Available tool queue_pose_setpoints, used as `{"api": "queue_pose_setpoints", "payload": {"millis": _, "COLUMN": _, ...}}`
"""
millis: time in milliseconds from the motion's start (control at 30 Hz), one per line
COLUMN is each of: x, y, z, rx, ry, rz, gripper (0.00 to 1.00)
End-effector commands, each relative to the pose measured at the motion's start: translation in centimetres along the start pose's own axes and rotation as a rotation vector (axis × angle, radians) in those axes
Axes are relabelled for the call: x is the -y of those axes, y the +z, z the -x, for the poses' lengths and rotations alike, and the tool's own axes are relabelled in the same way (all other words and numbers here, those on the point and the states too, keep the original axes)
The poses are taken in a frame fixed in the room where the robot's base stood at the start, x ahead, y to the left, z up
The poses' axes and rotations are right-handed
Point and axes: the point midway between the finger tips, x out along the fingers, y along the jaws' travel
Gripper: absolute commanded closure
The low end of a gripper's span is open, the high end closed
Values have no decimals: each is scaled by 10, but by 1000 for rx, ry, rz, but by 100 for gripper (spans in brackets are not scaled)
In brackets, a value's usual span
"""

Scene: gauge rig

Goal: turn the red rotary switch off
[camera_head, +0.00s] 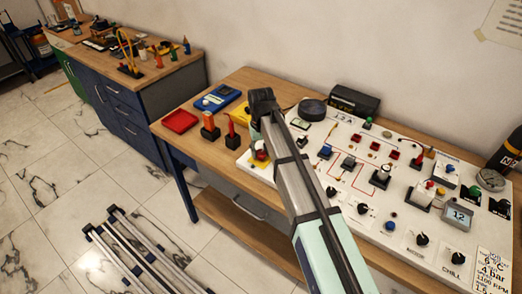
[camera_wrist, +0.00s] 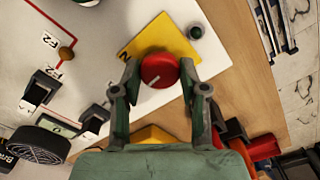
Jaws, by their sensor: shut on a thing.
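The red rotary switch (camera_wrist: 158,71) is a round red knob with a pale pointer line, on a yellow plate (camera_wrist: 178,41) at the panel's corner. In the head view the yellow plate (camera_head: 259,165) shows at the panel's left end, with the knob mostly hidden by my arm. My gripper (camera_wrist: 159,78) has a green finger on each side of the knob and is shut on it. The pointer line runs slantwise across the knob in the wrist view. The lower side of the knob meets the gap between the fingers.

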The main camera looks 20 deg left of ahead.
Motion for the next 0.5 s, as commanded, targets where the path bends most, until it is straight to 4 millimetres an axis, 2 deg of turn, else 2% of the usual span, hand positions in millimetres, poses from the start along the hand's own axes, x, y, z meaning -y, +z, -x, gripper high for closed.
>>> {"api": "queue_pose_setpoints", "payload": {"millis": 500, "x": 0, "y": 1, "z": -1, "rx": 2, "ry": 0, "rz": 466, "gripper": 92}}
